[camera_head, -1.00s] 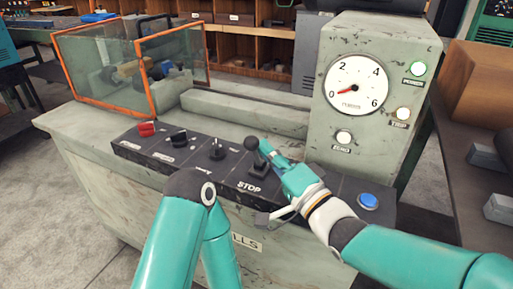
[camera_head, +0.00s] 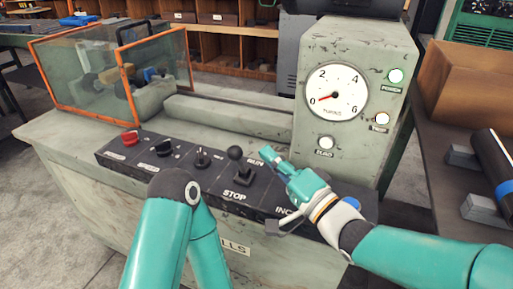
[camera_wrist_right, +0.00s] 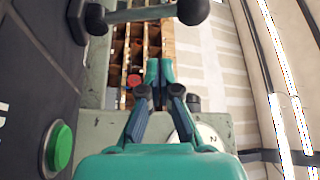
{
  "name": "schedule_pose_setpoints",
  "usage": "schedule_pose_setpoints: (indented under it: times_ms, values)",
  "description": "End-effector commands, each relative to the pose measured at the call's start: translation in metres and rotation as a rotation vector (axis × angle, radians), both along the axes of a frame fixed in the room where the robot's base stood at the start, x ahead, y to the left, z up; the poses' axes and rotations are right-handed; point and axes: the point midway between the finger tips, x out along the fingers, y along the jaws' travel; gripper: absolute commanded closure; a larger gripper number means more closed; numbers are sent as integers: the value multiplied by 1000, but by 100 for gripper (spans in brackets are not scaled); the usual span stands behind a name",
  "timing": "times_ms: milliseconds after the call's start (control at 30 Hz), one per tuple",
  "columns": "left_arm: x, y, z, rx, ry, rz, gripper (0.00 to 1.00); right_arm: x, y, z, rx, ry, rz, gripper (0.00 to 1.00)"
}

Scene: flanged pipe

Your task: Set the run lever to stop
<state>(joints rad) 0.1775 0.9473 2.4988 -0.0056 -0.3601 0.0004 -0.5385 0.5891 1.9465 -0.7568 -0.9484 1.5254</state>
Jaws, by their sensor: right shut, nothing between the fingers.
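The run lever (camera_head: 235,153) is a black ball-topped stick standing in its base on the dark control panel. The word RUN is printed behind it and STOP (camera_head: 234,196) in front. I cannot tell which way it leans. My right gripper (camera_head: 267,153) is shut and empty, just right of the lever and apart from it. In the right wrist view its closed fingers (camera_wrist_right: 159,70) point ahead, and the lever's ball (camera_wrist_right: 193,10) and stick show at the top edge. My left arm's links show at lower left, but its gripper is out of view.
Left of the lever are a red knob (camera_head: 130,138) and two black switches. Right are a blue button (camera_head: 351,203) and a green button (camera_wrist_right: 59,147), hidden in the head view. A gauge box (camera_head: 352,120) rises behind. An orange-framed guard (camera_head: 128,72) stands at left.

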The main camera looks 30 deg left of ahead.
Motion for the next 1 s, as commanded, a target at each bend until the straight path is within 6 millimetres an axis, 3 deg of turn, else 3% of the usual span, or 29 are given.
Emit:
schedule_pose_setpoints:
  times_ms: [100, 333, 1000]
  values:
    - [0, 0, 0, 0, 0, -1, 60, -8, -27, -5, 2, 2, -11, 100]
    - [0, 0, 0, 0, -1, -1, 60, -20, -55, -11, 1, -1, -11, 100]
    - [0, 0, 0, 0, -1, -1, 60, -23, -60, -13, 3, 0, -11, 100]
